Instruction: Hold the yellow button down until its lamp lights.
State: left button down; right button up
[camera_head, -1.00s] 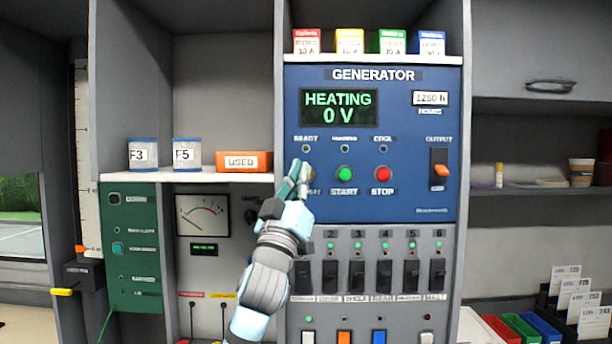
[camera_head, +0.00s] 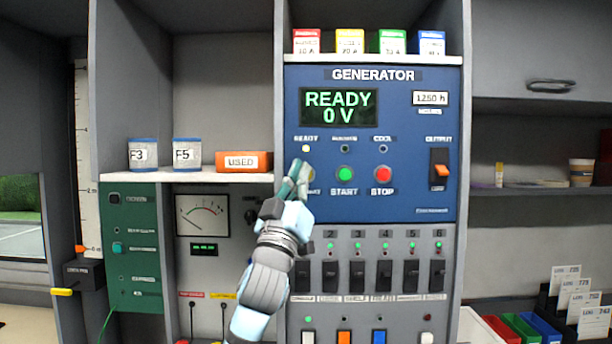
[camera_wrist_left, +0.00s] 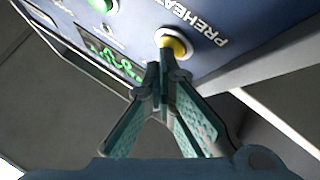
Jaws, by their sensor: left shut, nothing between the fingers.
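The yellow button (camera_wrist_left: 174,43), labelled PREHEAT, sits in a pale ring on the blue generator panel (camera_head: 410,120). In the wrist view my left gripper (camera_wrist_left: 160,68) is shut and empty, its fingertips at the button's near edge and seeming to touch it. In the head view my left gripper (camera_head: 298,172) covers most of the button (camera_head: 311,174). The READY lamp (camera_head: 306,148) above the button is lit pale yellow. The display (camera_head: 339,107) reads READY 0 V. My right gripper is not in view.
The green START button (camera_head: 345,174) and red STOP button (camera_head: 383,174) are to the right of the yellow one. An orange OUTPUT switch (camera_head: 440,170) is farther right. A row of black breaker switches (camera_head: 357,275) is below. An orange USED box (camera_head: 244,161) stands on the shelf at left.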

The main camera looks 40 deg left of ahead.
pick_arm(q)
jog(key=shift+s+d, duration=0.45)
jog(key=shift+s, duration=0.15)
jog(key=s+d, duration=0.1)
jog(key=s, duration=0.1)
jog(key=s+d, duration=0.2)
jog(key=shift+b, duration=0.35)
dwell(0.6)
